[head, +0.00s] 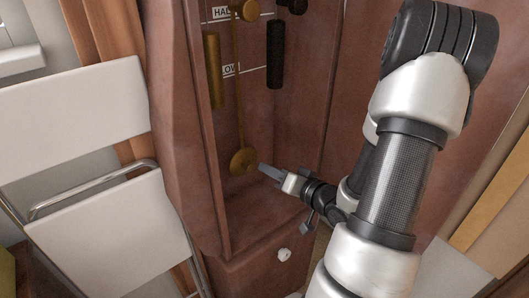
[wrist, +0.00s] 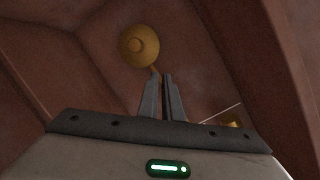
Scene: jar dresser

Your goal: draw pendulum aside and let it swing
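The brass pendulum hangs inside a tall reddish-brown case in the head view, with a thin rod (head: 237,100) and a round bob (head: 243,161) low down. My gripper (head: 264,170) is just right of the bob, its fingers pointing left toward it. In the wrist view the bob (wrist: 139,46) is above and left of the fingertips (wrist: 162,76). A short piece of rod shows by the left fingertip, and the fingers hide what lies behind them. The fingers are close together with only a thin gap, and nothing shows held between them. I cannot tell whether they touch the pendulum.
A brass cylinder (head: 212,70) hangs left of the rod and a black cylinder (head: 275,55) hangs right of it. White lines and lettering mark the case's back wall. A white knob (head: 284,254) is on the case's lower front. A white chair (head: 100,215) stands left.

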